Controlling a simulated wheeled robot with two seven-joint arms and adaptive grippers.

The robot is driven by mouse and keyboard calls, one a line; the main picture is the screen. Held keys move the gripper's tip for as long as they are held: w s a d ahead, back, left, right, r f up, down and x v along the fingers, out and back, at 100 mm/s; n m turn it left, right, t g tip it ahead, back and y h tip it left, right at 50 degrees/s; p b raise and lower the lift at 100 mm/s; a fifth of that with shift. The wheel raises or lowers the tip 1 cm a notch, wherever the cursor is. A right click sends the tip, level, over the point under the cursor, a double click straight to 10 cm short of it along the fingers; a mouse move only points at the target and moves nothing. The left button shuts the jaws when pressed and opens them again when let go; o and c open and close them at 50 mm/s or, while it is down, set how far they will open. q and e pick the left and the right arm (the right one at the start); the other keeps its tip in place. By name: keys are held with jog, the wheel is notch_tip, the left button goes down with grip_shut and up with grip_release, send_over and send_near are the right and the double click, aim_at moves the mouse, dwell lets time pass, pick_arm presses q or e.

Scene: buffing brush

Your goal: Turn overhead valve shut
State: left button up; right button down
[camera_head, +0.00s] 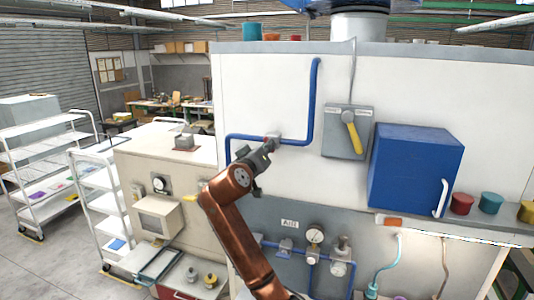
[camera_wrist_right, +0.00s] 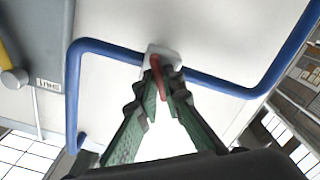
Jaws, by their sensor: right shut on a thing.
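The overhead valve sits on the blue pipe (camera_head: 316,100) high on the white wall panel. In the wrist view its pale body (camera_wrist_right: 162,52) is on the blue pipe (camera_wrist_right: 225,84), and its red handle (camera_wrist_right: 156,70) points down between my fingers. My right gripper (camera_head: 270,146) reaches up to the valve and hides part of it in the head view. In the wrist view the green-padded fingers of my right gripper (camera_wrist_right: 160,88) stand on both sides of the red handle and are shut on it. My left gripper is not in view.
A grey box (camera_head: 335,145) with a yellow lever (camera_head: 352,135) is right of the pipe. A blue cabinet (camera_head: 410,165) juts out further right. Gauges and lower valves (camera_head: 315,236) are below. A beige machine (camera_head: 150,165) and white shelf carts (camera_head: 40,150) stand at left.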

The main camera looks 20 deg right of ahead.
jog(key=shift+f+m+b, duration=0.1)
jog(key=shift+m+b, duration=1)
jog(key=shift+m, duration=2.1)
jog(key=c, duration=2.1)
grip_release()
jog(key=shift+d, duration=0.1)
jog(key=v, duration=1.2)
jog(key=shift+w, duration=0.1)
